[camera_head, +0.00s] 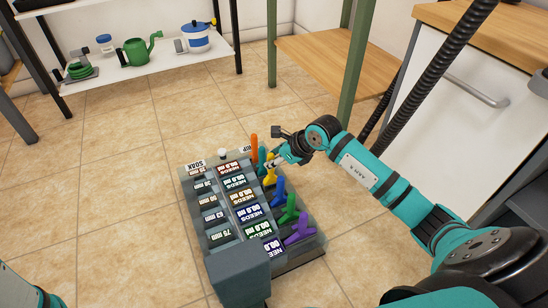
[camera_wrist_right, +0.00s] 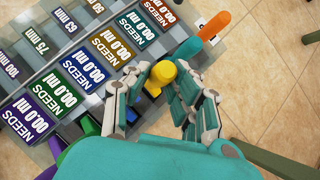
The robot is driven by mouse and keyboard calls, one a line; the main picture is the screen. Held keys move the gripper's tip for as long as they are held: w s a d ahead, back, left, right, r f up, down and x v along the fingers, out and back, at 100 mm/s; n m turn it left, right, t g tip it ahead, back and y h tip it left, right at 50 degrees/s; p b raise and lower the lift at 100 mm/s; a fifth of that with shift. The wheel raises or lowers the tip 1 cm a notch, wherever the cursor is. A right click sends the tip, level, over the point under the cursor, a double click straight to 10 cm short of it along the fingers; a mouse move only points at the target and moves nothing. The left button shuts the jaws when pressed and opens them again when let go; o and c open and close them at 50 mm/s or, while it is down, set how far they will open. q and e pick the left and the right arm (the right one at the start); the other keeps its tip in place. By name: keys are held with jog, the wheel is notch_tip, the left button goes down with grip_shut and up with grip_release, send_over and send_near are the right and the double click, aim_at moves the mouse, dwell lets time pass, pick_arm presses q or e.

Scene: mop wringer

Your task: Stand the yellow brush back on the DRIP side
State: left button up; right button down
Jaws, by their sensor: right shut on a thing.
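The yellow brush (camera_head: 270,175) is at the right-hand side of the grey station, in line with the other coloured brushes. My right gripper (camera_head: 277,162) is shut on it from the right. In the right wrist view the yellow brush (camera_wrist_right: 163,73) shows between the fingers of my right gripper (camera_wrist_right: 160,88). Its lower end is hidden, so I cannot tell whether it is seated or lifted. The DRIP label (camera_head: 246,149) is partly covered at the far right corner of the station. The SOAK label (camera_head: 195,165) is at the far left corner. My left gripper is out of view.
Orange (camera_head: 254,147) and teal (camera_head: 262,158) brushes stand just beyond the yellow one. Blue (camera_head: 278,190), green (camera_head: 290,208) and purple (camera_head: 300,228) brushes are on the near side. Several panels read NEEDS 00.0 ml. A grey box (camera_head: 240,275) is at the near end.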

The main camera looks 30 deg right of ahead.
jog(key=shift+f+b, duration=0.8)
jog(key=shift+f, duration=0.75)
jog(key=c, duration=1)
grip_release()
jog(key=shift+r, duration=0.1)
jog(key=shift+c, duration=0.2)
jog(key=v, duration=1.2)
